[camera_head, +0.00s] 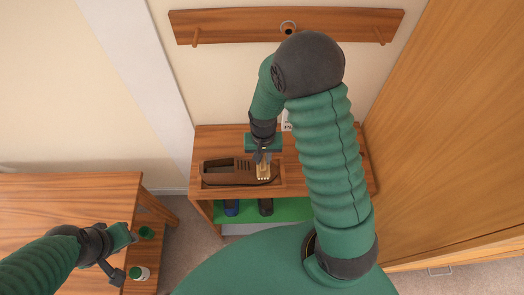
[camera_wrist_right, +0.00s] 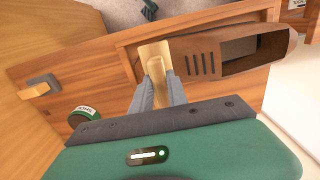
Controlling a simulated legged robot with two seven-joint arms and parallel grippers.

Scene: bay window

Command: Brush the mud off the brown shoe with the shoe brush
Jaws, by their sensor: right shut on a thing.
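The brown shoe (camera_head: 222,174) lies in a shallow wooden tray (camera_head: 282,178) on the bench; it also shows in the right wrist view (camera_wrist_right: 212,55), with dark slits and a dark opening. I cannot make out mud on it. My right gripper (camera_head: 263,158) is shut on the pale wooden shoe brush (camera_head: 263,172). In the right wrist view the gripper's fingers (camera_wrist_right: 160,88) clasp the handle of the brush (camera_wrist_right: 153,50). The brush is at the shoe's right end in the head view; contact is unclear. My left gripper (camera_head: 118,255) is over the left table's edge, its jaws unclear.
A green-and-white tin (camera_wrist_right: 82,116) stands near the tray. The green lower shelf (camera_head: 292,209) holds dark blue and black items. A peg rail (camera_head: 235,25) hangs above. A tall wooden cabinet (camera_head: 455,130) closes off the right. The left table (camera_head: 65,195) looks bare.

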